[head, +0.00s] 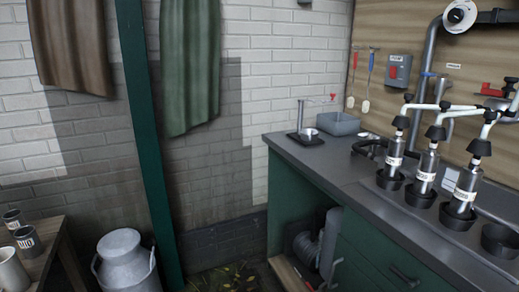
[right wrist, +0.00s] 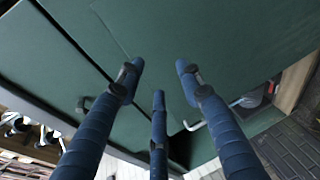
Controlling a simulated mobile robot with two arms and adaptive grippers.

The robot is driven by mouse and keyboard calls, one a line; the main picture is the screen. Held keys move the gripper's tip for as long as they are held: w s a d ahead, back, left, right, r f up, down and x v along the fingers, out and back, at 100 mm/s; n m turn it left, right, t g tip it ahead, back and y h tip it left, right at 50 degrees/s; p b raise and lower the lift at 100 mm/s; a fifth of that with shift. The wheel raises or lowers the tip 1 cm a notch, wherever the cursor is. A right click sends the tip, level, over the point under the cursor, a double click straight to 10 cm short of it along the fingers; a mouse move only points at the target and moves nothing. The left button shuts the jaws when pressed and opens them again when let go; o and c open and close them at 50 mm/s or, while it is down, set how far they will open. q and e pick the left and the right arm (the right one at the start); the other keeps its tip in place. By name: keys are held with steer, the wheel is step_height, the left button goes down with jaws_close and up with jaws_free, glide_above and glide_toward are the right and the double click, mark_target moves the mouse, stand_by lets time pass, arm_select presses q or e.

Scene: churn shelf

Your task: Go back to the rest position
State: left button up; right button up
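My right gripper (right wrist: 160,80) shows in the right wrist view with its blue fingers spread apart and nothing between them. Beyond the fingertips are the dark green cabinet fronts (right wrist: 225,45), with a gap between panels. I cannot tell the exact distance from the fingers to the panels. Neither gripper shows in the head view, and my left gripper is out of sight.
The grey counter (head: 345,185) over the green cabinet (head: 355,265) fills the right side, with several steel cylinders in black cups. A milk churn (head: 125,262) stands left of a green post (head: 147,150). A wooden table (head: 50,245) holds mugs.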

steer(key=s+f+m+g+y, duration=0.1)
steer(key=s+f+g+y, duration=0.3)
steer(key=f, duration=0.8)
steer(key=s+a+f+m+g+y, duration=0.1)
steer(key=s+a+f+m+y, duration=0.1)
steer(key=s+a+f+y, duration=0.4)
steer(key=s+a+f+m+g+y, duration=0.1)
steer(key=s+a+f+m+y, duration=0.15)
steer(key=s+f, duration=0.5)
arm_select(q)
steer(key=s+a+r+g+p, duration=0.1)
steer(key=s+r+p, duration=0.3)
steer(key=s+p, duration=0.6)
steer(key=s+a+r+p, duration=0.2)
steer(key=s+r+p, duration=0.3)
steer(key=p, duration=2)
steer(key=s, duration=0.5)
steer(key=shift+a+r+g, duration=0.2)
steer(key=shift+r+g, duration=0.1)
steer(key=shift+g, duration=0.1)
arm_select(e)
steer(key=s+d+r+g, duration=0.1)
steer(key=s+r, duration=0.4)
steer(key=s, duration=0.5)
steer(key=s+d+r+g, duration=0.1)
steer(key=s+r, duration=0.4)
steer(key=s, duration=0.5)
steer(key=shift+s+d+n, duration=0.2)
steer(key=shift+d+n, duration=0.15)
steer(key=shift+d, duration=0.1)
